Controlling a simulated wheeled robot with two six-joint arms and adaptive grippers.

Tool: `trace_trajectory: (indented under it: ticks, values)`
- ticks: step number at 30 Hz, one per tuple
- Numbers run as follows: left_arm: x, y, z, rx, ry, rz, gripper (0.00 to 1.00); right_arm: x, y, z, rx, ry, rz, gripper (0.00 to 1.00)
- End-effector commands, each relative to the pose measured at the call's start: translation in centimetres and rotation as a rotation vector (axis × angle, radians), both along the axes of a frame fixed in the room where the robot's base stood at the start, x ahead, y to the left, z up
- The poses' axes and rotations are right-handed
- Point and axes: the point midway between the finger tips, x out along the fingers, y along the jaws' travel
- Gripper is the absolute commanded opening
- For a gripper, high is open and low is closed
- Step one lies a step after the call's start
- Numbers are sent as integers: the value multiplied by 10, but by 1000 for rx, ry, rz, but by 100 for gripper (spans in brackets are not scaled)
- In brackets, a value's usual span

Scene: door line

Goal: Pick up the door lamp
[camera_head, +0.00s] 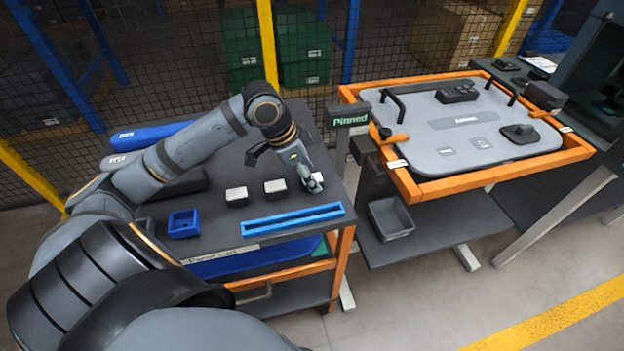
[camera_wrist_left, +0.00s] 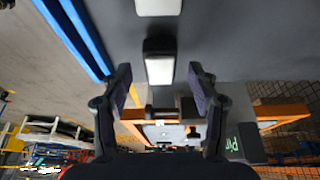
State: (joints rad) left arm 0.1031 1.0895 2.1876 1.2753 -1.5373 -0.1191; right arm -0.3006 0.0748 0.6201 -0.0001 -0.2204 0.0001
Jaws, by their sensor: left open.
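Small dark blocks with white tops, lamp-like, stand in a row on the dark cart top: one on the left (camera_head: 237,196) and one in the middle (camera_head: 275,188). I cannot tell for sure which one is the door lamp. Two such blocks show in the left wrist view, one nearer (camera_wrist_left: 160,68) and one cut off at the top edge (camera_wrist_left: 158,7). My left gripper (camera_head: 311,181) is at the right end of the row, low over the cart. Its fingers (camera_wrist_left: 158,95) are spread apart, and no block is held between them. My right gripper is not in view.
A blue rail (camera_head: 293,219) lies along the cart's front edge. A blue bin (camera_head: 184,223) stands to the left. The grey door panel (camera_head: 460,125) lies in an orange frame (camera_head: 480,177) at right, beside a "Pinned" sign (camera_head: 350,121). A grey bin (camera_head: 391,218) sits below.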

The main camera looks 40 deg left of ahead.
Motion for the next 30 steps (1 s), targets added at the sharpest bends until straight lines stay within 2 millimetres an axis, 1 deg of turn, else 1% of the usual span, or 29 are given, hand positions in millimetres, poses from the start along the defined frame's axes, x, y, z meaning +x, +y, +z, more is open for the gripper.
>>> trace_trajectory:
  ticks: [1,5,13,14,25,26,30]
  values:
    - [2,-2,-7,-7,-1,0,60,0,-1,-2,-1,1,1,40]
    - [5,-4,-16,-2,1,0,60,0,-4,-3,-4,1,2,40]
    - [5,-4,-18,2,1,-1,60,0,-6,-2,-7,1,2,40]
    - [5,-4,-18,2,1,-1,59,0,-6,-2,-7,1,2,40]
    - [5,-4,-18,1,2,0,9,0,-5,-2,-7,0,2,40]
    - [5,-4,-17,1,2,0,7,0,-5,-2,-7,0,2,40]
    - [5,-4,-17,1,2,0,6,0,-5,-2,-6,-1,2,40]
